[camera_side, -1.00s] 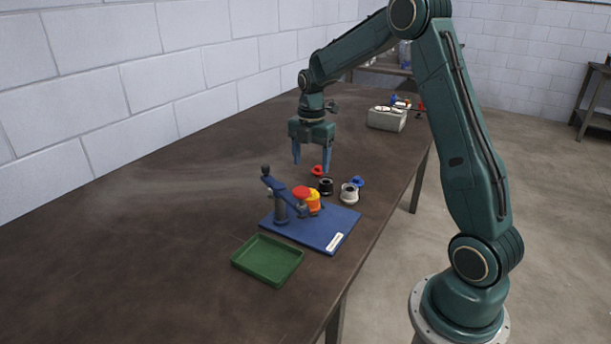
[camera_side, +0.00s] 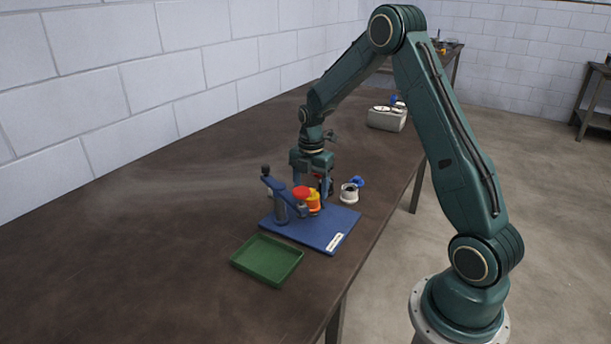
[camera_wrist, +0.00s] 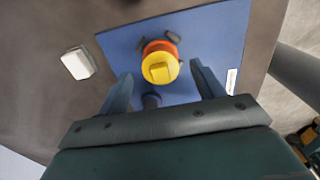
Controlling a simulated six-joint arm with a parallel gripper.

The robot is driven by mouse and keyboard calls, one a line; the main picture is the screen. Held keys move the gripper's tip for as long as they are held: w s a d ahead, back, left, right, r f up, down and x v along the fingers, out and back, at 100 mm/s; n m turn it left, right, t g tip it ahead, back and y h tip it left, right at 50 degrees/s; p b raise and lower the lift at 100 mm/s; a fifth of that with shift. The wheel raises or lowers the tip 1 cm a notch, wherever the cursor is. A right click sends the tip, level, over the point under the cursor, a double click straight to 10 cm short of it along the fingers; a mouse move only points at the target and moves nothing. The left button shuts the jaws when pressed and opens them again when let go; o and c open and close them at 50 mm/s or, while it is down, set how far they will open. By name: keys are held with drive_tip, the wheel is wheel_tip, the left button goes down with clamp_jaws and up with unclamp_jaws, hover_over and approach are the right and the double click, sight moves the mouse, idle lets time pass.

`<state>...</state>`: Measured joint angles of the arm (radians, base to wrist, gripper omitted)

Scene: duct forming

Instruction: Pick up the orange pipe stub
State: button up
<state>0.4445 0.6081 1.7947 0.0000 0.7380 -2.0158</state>
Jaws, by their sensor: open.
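The orange pipe stub (camera_side: 313,203), with a yellow top, stands on the blue base plate (camera_side: 333,224) beside the blue clamp (camera_side: 281,207). The wrist view shows its yellow top (camera_wrist: 160,68) and orange body from above. My gripper (camera_side: 312,190) is open and low, just behind the stub in the side view. In the wrist view my gripper (camera_wrist: 161,70) has its two fingertips to either side of the stub, with gaps. I cannot tell whether the tips are level with the stub. Its fingers are partly hidden in the side view.
A green tray (camera_side: 268,260) lies in front of the plate. A white ring (camera_side: 349,195) and a blue part (camera_side: 357,182) stand to its right. A grey box (camera_side: 387,119) is farther back. A white block (camera_wrist: 78,63) lies off the plate. The table's left is clear.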

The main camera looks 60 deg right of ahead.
sight(311, 202)
drive_tip(key=shift+f, duration=2.05)
drive_tip(key=c, duration=1.3)
